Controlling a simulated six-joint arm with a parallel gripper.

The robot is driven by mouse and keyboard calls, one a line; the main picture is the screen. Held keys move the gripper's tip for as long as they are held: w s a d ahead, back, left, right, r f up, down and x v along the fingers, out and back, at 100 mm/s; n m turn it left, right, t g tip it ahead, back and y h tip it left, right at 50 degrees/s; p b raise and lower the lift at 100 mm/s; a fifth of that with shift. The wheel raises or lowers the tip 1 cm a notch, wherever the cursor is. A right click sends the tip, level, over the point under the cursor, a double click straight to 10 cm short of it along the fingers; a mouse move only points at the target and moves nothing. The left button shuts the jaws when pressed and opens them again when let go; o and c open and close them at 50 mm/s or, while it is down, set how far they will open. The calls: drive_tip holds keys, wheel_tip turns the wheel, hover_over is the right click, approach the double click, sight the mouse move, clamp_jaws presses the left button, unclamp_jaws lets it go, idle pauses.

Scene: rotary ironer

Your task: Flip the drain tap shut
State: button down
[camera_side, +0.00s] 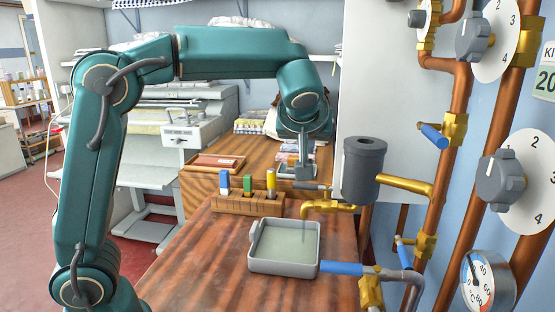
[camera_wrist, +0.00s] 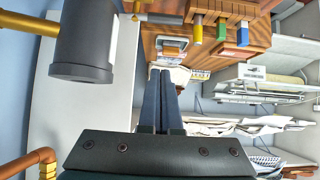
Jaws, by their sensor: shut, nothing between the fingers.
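The drain tap appears to be the brass tap (camera_side: 330,206) whose spout turns down above the shallow grey tray (camera_side: 257,268). A grey lever (camera_side: 312,186) lies roughly level above its body. In the wrist view the grey lever (camera_wrist: 165,18) shows at the top edge, with most of the tap out of frame. My gripper (camera_side: 303,178) points down close behind the lever in the side view; I cannot tell whether they touch. In the wrist view my gripper (camera_wrist: 160,72) has its two dark fingers together, with nothing between them.
A dark grey cylinder (camera_side: 364,168) stands right of my gripper, joined to brass and copper pipes. Blue-handled valves (camera_side: 433,136) (camera_side: 342,268) sit on the pipework. A wooden rack (camera_side: 235,204) with blue, green and yellow pieces stands left of the tap. The table's left front is clear.

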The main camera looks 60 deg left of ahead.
sight(307, 184)
drive_tip(key=shift+f, duration=0.1)
drive_tip(key=x, duration=1)
drive_tip(key=shift+s+d+f, duration=0.95)
drive_tip(key=shift+s+d, duration=0.2)
